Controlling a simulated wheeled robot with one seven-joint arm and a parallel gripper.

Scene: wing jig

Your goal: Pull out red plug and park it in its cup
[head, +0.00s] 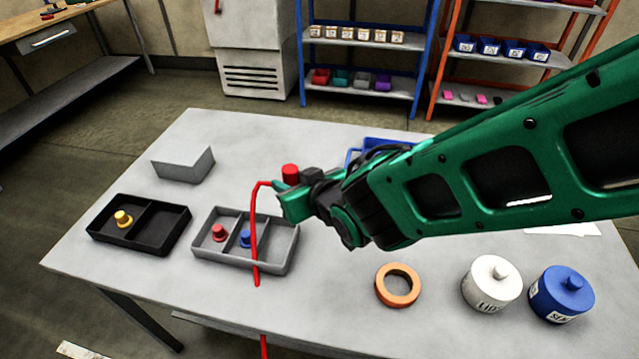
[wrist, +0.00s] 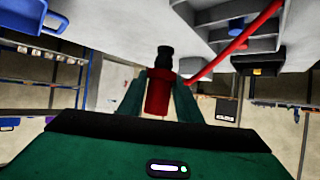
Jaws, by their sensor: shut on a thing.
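My gripper (head: 287,196) is shut on the red plug (head: 290,172), held above the table. In the wrist view the red plug (wrist: 158,96) sits between the fingers with a black end (wrist: 165,58) past them. A red cable (head: 254,225) runs from it across the grey tray and over the table's front edge. My gripper is above and right of these pieces.
An orange ring (head: 397,286), white jar (head: 491,284) and blue jar (head: 561,294) stand at right. A blue bin (head: 352,157) is partly hidden by my arm.

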